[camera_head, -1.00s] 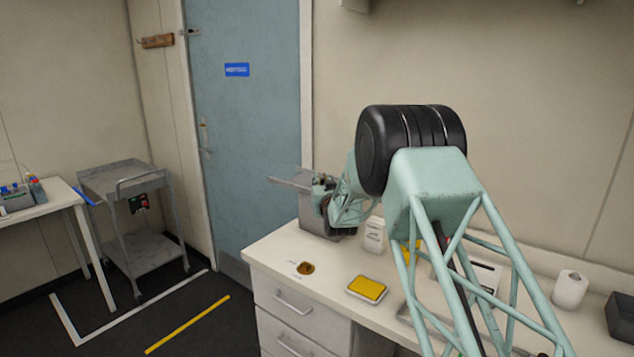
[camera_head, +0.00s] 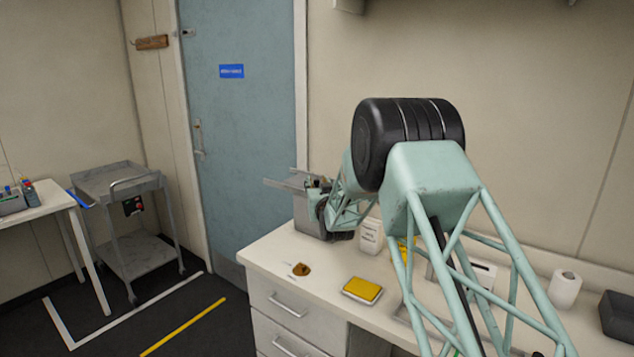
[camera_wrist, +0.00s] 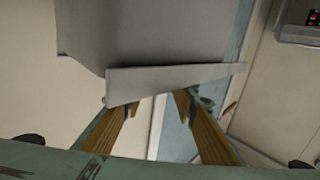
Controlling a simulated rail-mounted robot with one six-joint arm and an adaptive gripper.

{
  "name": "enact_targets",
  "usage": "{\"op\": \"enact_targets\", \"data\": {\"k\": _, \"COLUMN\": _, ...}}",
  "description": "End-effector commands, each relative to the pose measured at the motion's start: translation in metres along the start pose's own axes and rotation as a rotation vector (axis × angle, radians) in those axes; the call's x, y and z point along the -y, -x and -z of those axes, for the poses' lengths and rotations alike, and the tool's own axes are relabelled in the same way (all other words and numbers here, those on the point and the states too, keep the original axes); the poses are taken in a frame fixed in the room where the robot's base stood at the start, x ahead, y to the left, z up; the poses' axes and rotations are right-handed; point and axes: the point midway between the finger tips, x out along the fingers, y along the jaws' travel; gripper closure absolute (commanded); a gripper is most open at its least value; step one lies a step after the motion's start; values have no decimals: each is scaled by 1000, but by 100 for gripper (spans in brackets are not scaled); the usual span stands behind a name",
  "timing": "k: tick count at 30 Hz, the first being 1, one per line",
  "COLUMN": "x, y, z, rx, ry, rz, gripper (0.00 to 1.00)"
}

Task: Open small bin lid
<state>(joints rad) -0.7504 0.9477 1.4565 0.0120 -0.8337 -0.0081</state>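The small bin (camera_head: 306,221) is a grey box on the counter's far left end, by the door. Its flat grey lid (camera_head: 284,185) sticks out to the left at the top; how far it is raised is hard to tell. My gripper (camera_head: 318,196) is at the bin's upper right, partly hidden by my wrist. In the wrist view, the grey bin body (camera_wrist: 150,35) fills the top and the lid (camera_wrist: 175,81) shows as a slanted pale strip. My gripper's fingers (camera_wrist: 156,101) are apart, with their tips close to the lid's edge. Contact cannot be told.
On the counter (camera_head: 290,255) stand a white container (camera_head: 370,236), a yellow-topped box (camera_head: 362,290), a brown item (camera_head: 300,270), a white roll (camera_head: 565,289) and a dark box (camera_head: 618,314). A grey cart (camera_head: 120,180) and blue door (camera_head: 240,130) are left of it.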

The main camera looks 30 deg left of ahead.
Motion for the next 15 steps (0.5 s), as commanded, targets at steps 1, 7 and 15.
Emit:
{"op": "enact_targets", "data": {"k": 1, "x": 0, "y": 5, "z": -1, "rx": 2, "ry": 0, "rz": 0, "gripper": 74}}
{"op": "enact_targets", "data": {"k": 7, "x": 0, "y": 26, "z": 0, "rx": 1, "ry": 0, "rz": 0, "gripper": 74}}
{"op": "enact_targets", "data": {"k": 15, "x": 0, "y": 58, "z": 0, "rx": 2, "ry": 0, "rz": 0, "gripper": 74}}
